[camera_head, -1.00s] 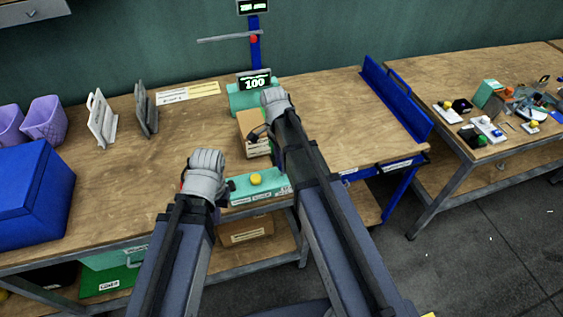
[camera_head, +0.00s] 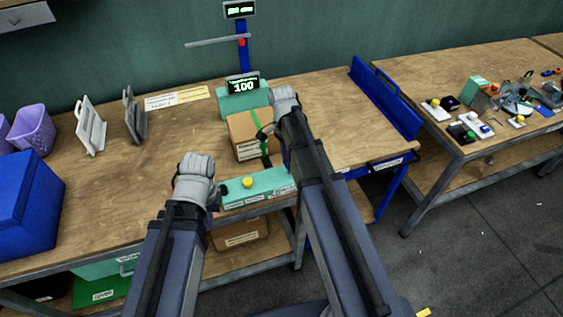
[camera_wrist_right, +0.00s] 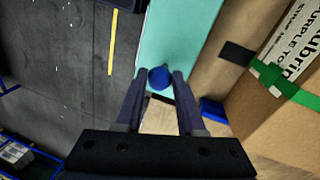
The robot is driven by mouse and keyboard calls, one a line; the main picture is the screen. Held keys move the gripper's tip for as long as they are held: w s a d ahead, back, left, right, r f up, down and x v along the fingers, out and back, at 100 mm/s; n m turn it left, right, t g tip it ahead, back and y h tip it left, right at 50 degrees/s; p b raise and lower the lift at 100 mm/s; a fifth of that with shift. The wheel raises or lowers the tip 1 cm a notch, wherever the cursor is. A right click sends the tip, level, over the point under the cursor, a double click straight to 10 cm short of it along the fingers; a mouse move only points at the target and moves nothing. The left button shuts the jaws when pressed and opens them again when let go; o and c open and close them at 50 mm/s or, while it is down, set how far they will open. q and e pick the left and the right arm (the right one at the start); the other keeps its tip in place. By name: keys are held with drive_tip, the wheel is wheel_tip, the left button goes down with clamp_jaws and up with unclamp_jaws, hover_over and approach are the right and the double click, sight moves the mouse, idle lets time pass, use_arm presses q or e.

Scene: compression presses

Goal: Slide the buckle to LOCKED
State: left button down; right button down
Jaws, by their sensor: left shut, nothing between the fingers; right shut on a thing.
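A brown box (camera_head: 243,140) with a green band (camera_head: 252,121) stands on the bench; both also show in the right wrist view, the band (camera_wrist_right: 276,82) at right. A teal console (camera_head: 268,184) with a yellow button (camera_head: 247,182) sits at the bench's front edge. My right gripper (camera_wrist_right: 158,84) is shut on a round blue knob (camera_wrist_right: 159,77) against a teal surface. I cannot tell if this knob is the buckle; no LOCKED mark is readable. My right arm hides it in the head view. My left gripper (camera_head: 218,190) is shut and empty beside the console's left end.
A teal scale (camera_head: 243,100) showing 100 stands behind the box. Blue and purple bins (camera_head: 33,130) and two upright racks (camera_head: 90,125) are at left. A blue rail (camera_head: 385,100) edges the bench at right. The bench's middle left is clear.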

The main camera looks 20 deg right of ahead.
drive_tip(key=shift+d, duration=0.2)
drive_tip(key=c, duration=0.5)
unclamp_jaws()
drive_tip(key=r+p, duration=0.2)
drive_tip(key=w+r+p, duration=0.1)
drive_tip(key=r+p, duration=0.4)
drive_tip(key=shift+w+a+r+p, duration=0.2)
drive_tip(key=shift+w+r+p, duration=0.05)
drive_tip(key=shift+r+p, duration=0.1)
